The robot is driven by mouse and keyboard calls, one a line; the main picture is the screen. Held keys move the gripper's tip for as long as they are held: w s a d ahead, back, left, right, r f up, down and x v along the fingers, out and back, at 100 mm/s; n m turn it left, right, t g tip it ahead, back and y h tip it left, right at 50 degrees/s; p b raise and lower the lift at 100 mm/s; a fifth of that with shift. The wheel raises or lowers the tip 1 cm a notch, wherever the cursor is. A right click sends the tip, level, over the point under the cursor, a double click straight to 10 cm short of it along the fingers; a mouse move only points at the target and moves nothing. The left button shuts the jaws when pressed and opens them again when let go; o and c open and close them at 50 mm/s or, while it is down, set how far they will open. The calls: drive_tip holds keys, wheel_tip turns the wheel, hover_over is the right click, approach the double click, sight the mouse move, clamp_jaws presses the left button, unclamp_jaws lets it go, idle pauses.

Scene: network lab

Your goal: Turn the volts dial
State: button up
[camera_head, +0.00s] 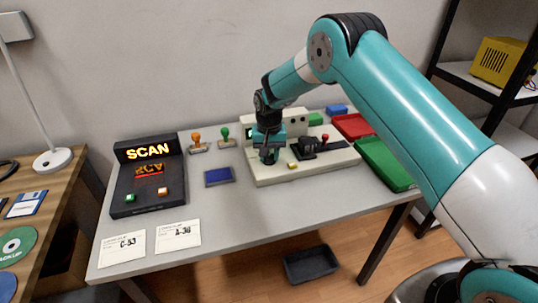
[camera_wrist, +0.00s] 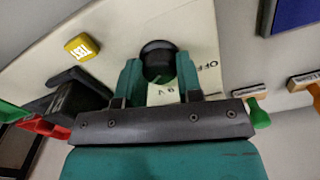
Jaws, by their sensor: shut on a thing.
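The volts dial is a dark round knob (camera_wrist: 158,58) on the cream panel of the test device (camera_head: 318,172). In the wrist view it sits between the two teal fingers of my gripper (camera_wrist: 158,78), which are shut on it. Part of the lettering "OFF" shows on the panel to the right of the dial. In the head view my gripper (camera_head: 269,154) points down at the left part of the device and hides the dial. The yellow test button (camera_wrist: 82,47) is beside the dial; it also shows in the head view (camera_head: 293,166).
A scan unit (camera_head: 150,175) stands at the left of the table. Red (camera_head: 352,126) and green (camera_head: 384,163) trays are to the right. Two paper cards lie at the front left.

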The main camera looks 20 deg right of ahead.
drive_tip(key=shift+m, duration=0.7)
drive_tip(key=o, duration=0.9)
wheel_tip(320, 180, up, 17)
drive_tip(key=shift+r+b, duration=0.2)
drive_tip(key=shift+b, duration=0.5)
